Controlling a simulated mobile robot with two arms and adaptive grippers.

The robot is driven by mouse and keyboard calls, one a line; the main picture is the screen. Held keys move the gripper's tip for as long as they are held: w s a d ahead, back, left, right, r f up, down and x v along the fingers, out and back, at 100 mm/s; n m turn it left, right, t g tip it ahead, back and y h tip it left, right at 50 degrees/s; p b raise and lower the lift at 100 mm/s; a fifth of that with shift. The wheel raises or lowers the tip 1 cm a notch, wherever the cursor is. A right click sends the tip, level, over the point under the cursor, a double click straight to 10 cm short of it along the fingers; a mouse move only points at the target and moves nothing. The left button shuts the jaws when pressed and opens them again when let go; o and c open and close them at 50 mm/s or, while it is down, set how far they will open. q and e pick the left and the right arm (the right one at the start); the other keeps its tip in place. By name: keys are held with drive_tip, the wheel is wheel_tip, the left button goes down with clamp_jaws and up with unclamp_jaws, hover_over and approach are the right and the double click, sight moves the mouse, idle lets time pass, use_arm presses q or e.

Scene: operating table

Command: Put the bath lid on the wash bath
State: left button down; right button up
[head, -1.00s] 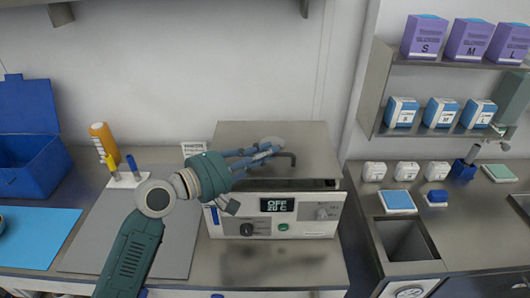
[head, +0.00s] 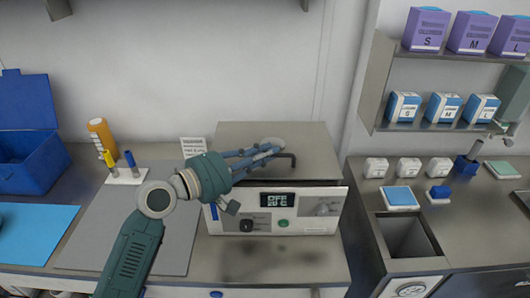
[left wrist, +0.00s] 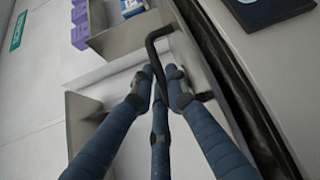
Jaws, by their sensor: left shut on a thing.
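The bath lid (head: 308,142) is a grey metal plate over the top of the wash bath (head: 310,221), a white-fronted box with an OFF 20 C display. My left gripper (head: 274,147) is shut on the lid's dark bar handle, and its fingers hide part of it. In the left wrist view the fingers (left wrist: 160,80) close around the black handle (left wrist: 152,42). A dark gap shows between the lid's front edge and the bath's front panel. I cannot tell whether the lid touches the rim. My right gripper is not in view.
A grey mat (head: 180,245) and pen stand (head: 124,177) lie to the left, with an orange bottle (head: 103,136) behind. A blue box (head: 30,165) stands at far left. A sink (head: 405,238) and shelves with boxes are at right. The counter before the bath is clear.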

use_arm(q)
drive_tip(key=shift+f, duration=0.2)
drive_tip(key=shift+f+b, duration=0.35)
idle(0.4)
drive_tip(key=c, duration=1.6)
unclamp_jaws()
drive_tip(key=shift+c, duration=0.2)
drive_tip(key=shift+f, duration=0.2)
drive_tip(key=v, duration=1.2)
drive_tip(key=shift+r, duration=0.2)
drive_tip(key=shift+s, duration=0.1)
